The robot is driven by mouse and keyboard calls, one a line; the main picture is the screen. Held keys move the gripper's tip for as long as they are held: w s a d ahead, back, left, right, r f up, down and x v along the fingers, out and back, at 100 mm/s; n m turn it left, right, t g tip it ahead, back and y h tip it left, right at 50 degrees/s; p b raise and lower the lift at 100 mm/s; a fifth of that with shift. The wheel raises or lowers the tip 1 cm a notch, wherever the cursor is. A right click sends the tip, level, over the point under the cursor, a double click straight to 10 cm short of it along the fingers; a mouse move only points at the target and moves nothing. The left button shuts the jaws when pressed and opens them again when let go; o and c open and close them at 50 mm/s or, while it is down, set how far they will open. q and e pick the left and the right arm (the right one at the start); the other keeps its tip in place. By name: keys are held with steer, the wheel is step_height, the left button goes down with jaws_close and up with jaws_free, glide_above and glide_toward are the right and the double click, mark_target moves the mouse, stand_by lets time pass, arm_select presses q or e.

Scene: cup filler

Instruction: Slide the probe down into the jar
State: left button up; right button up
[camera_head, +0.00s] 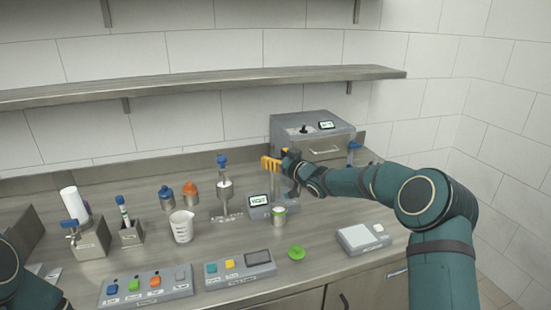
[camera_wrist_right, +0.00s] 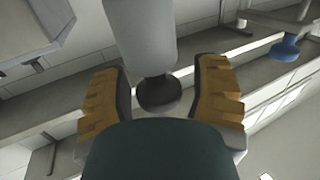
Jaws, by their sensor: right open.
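The jar (camera_head: 279,215), a small pale cup with a green band, stands open on the counter in front of a meter with a lit display (camera_head: 259,200). A pale grey upright part (camera_head: 281,184), likely the probe's holder, shows just above the jar, partly hidden by my right gripper. My right gripper (camera_head: 270,164) is open above it, with yellow fingers. In the right wrist view a grey cylinder with a dark round end (camera_wrist_right: 158,92), perhaps the probe's top, lies between the open fingers (camera_wrist_right: 160,84). I cannot see contact. My left gripper is out of view.
A steel box (camera_head: 313,130) stands behind my right gripper. A blue-topped dispenser (camera_head: 224,185) and a beaker (camera_head: 181,227) stand to the left. A green lid (camera_head: 296,253), button panels (camera_head: 146,286) and a scale (camera_head: 362,238) lie in front. A shelf (camera_head: 200,85) runs overhead.

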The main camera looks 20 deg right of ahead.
mark_target(276, 176)
jaws_close()
steer(key=shift+w, duration=0.1)
step_height(276, 176, down, 7)
steer(key=b, duration=0.3)
steer(key=shift+f+b, duration=0.2)
steer(key=shift+b, duration=0.2)
jaws_free()
steer(key=shift+s+d+r, duration=0.1)
steer(key=shift+s+r, duration=0.1)
